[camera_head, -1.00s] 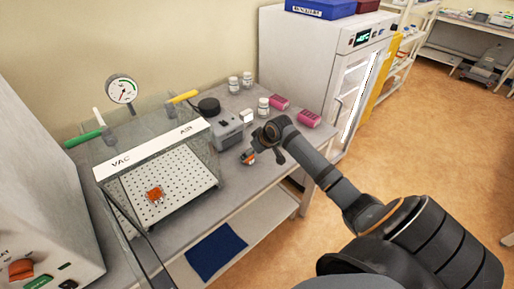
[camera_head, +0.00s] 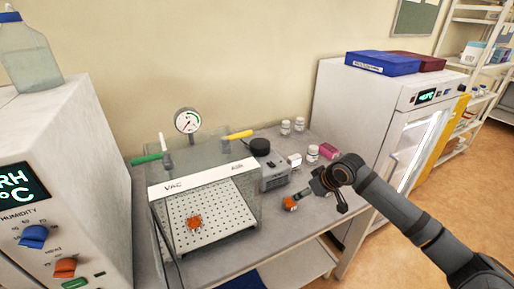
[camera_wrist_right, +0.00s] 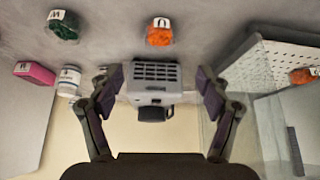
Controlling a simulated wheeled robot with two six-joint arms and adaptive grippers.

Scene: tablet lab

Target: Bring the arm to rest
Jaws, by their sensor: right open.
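My right arm comes in from the right in the head view, and its gripper (camera_head: 320,187) hangs over the front right of the bench, beside a small orange piece (camera_head: 290,203). In the right wrist view the gripper (camera_wrist_right: 160,82) has its fingers wide apart with nothing held between them. The orange piece (camera_wrist_right: 159,32) lies beyond the fingertips there, with a white lettered label. A green lettered piece (camera_wrist_right: 63,25) lies near it; I cannot make it out in the head view. My left gripper is not in view.
A clear vacuum chamber (camera_head: 203,184) with an orange piece (camera_head: 194,222) on its perforated plate stands left of the gripper. A grey device (camera_head: 274,177), white jars (camera_head: 313,154) and a pink box (camera_head: 329,151) stand behind. A white fridge (camera_head: 385,120) stands to the right.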

